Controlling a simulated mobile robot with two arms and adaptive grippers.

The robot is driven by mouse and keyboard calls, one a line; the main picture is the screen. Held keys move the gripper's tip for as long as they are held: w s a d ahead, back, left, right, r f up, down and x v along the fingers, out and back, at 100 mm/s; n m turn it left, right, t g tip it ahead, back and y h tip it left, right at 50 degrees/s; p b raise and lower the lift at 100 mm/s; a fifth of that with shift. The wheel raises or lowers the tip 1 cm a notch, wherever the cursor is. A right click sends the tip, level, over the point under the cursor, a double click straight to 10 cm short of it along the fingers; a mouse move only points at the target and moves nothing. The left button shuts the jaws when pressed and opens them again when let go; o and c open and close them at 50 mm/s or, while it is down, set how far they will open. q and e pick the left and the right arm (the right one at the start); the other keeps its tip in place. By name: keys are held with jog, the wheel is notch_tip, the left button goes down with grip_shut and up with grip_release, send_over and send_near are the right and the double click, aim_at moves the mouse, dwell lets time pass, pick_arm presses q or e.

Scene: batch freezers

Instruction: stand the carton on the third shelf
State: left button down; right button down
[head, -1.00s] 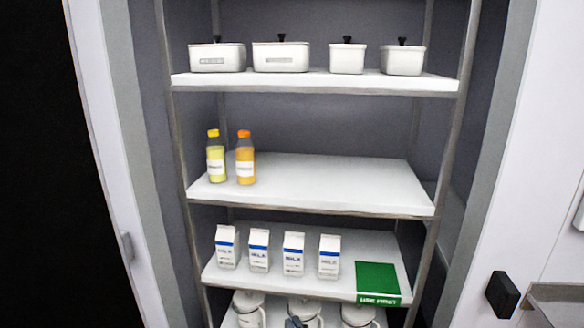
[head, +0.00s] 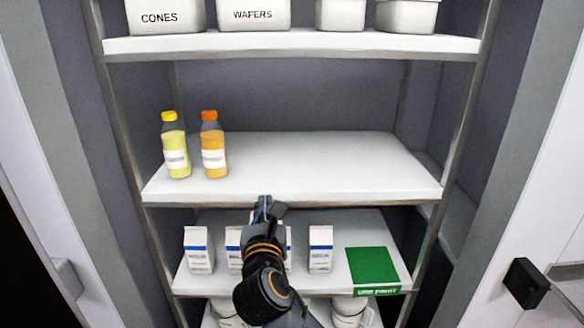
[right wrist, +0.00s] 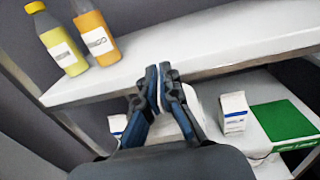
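White milk cartons with a blue band, including the left one (head: 198,257) and the right one (head: 320,257), stand upright in a row on the shelf (head: 225,290) below the bottle shelf (head: 300,165). The right carton also shows in the right wrist view (right wrist: 235,115). My right gripper (head: 262,205) is in front of the front edge of the bottle shelf, and its arm hides part of the middle cartons. In the right wrist view its fingers (right wrist: 158,85) are together with nothing seen between them. My left gripper is not in view.
A yellow bottle (head: 174,150) and an orange bottle (head: 213,150) stand at the left of the bottle shelf; its middle and right are bare. White tubs (head: 165,18) stand above. Rack posts flank the shelves.

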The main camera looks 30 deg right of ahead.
jog(key=w+r+m+g+h+b, duration=0.1)
jog(key=w+r+m+g+h, duration=0.15)
jog(key=r, duration=0.65)
jog(key=w+r+m+g+h+b, duration=0.1)
jog(key=r+m+g+h, duration=0.2)
jog(key=r, duration=0.6)
jog(key=f+p+x, duration=0.2)
jog(key=p+x, duration=0.4)
jog(key=x, duration=1.1)
jog(key=shift+d+f, duration=0.35)
jog(key=shift+w+n, duration=0.15)
jog(key=shift+n, duration=0.1)
jog(key=c, duration=1.9)
grip_release()
jog(key=shift+a+f, duration=0.1)
jog(key=shift+f, duration=0.05)
jog(key=o, duration=0.4)
